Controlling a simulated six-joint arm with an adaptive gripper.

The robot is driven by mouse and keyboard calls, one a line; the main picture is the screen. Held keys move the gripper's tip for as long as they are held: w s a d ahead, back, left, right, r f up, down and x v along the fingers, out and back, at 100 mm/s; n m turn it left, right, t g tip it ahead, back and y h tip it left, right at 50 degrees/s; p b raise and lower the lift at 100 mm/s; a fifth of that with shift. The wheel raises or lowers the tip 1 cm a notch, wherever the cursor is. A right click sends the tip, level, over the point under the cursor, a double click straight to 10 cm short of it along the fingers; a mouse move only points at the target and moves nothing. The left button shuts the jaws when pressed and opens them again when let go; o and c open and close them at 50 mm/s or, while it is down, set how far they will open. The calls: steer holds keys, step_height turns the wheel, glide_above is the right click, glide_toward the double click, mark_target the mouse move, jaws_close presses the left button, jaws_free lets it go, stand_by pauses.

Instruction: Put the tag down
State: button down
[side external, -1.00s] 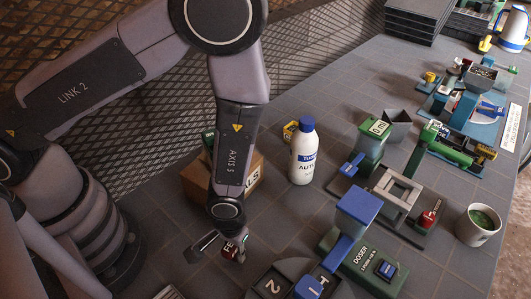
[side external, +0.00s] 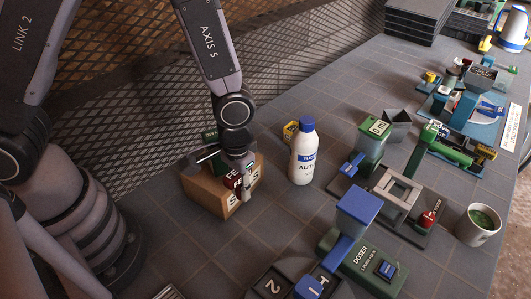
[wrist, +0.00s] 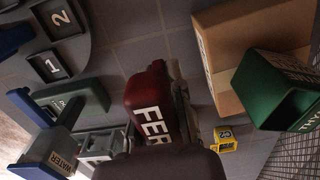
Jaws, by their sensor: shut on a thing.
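A dark red tag (wrist: 150,100) with white letters starting "FE" shows in the wrist view. My gripper (side external: 242,190) is shut on it. In the side view the tag (side external: 232,181) is held in front of the cardboard box (side external: 205,195), and I cannot tell whether it touches the box. The tag's far end is partly hidden by my gripper in the wrist view.
A green container (wrist: 275,90) stands in or against the cardboard box. A white bottle (side external: 303,158) with a blue cap and a small yellow block (wrist: 225,138) stand nearby. The green doser (side external: 362,262) and numbered round plate (side external: 268,282) are at the front. Bare tiles lie between.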

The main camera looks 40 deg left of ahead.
steer(key=w+d+f, duration=0.4)
steer(key=w+d, duration=0.1)
steer(key=w, duration=0.3)
glide_above(303, 216)
steer(key=f, duration=0.4)
steer(key=shift+s+a+f, duration=0.25)
steer(key=shift+f, duration=0.15)
steer(key=shift+w+d+f, duration=0.2)
steer(key=shift+w+f, duration=0.05)
steer(key=shift+f, duration=1.7)
steer(key=shift+f, duration=0.15)
steer(key=c, duration=1.1)
jaws_free()
